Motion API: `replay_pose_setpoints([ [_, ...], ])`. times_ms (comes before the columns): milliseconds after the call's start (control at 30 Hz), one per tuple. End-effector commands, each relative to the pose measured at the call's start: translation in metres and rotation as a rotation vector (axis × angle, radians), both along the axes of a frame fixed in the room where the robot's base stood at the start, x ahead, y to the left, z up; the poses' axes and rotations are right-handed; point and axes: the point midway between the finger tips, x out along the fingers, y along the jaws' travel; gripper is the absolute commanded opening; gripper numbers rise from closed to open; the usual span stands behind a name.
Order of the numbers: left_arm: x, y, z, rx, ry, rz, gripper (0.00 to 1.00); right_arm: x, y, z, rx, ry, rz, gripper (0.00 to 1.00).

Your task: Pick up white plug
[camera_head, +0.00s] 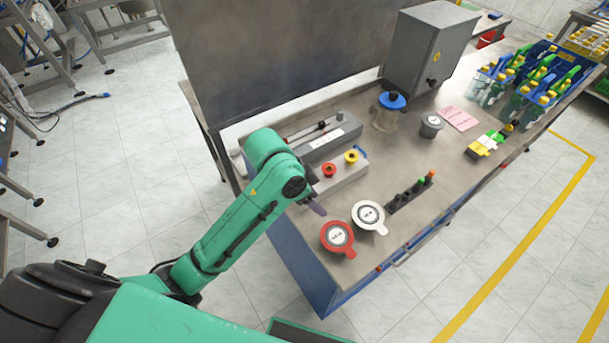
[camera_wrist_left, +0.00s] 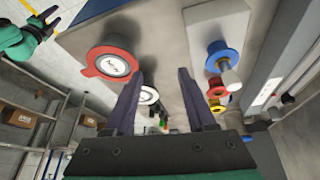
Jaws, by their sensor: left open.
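A small white plug (camera_wrist_left: 229,76) shows in the left wrist view, set in a blue ring (camera_wrist_left: 219,54) on a pale box (camera_wrist_left: 213,21). My left gripper (camera_wrist_left: 161,73) is open, with nothing between its dark fingers; the plug is apart from it, to the right of the right finger. In the head view my left gripper (camera_head: 316,207) is over the bench's near left end, beside the box (camera_head: 342,177). The plug is not visible there; my arm seems to hide it. A green arm with a dark gripper (camera_wrist_left: 49,17), apparently my right, shows at the wrist view's top left; its jaws are unclear.
A red-rimmed disc (camera_head: 325,243) and a white-rimmed disc (camera_head: 380,228) lie right of my left gripper. Red (camera_head: 329,170) and yellow (camera_head: 352,156) knobs stand on the box. A dark strip (camera_head: 408,195) holds several upright pegs. The bench (camera_head: 440,170) is bare in the middle.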

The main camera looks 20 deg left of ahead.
Motion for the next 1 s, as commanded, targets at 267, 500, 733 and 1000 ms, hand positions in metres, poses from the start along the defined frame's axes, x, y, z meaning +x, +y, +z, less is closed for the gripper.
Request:
replay_pose_setpoints([
  [267,0.040,-0.015,0.058,0.192,-0.008,-0.430,0.56,-0.002,-0.001,0.000,-0.001,0.004,0.002,0.50],
  [500,0.065,0.035,0.134,0.409,0.089,-0.662,0.56,-0.002,-0.003,0.000,-0.004,0.003,0.004,0.50],
  [733,0.064,0.046,0.132,0.428,0.123,-0.692,0.56,-0.001,-0.005,0.001,-0.007,0.003,0.004,0.50],
  [1000,0.064,0.046,0.070,0.430,0.118,-0.689,0.56,-0.001,-0.005,0.019,-0.008,0.002,0.003,0.50],
])
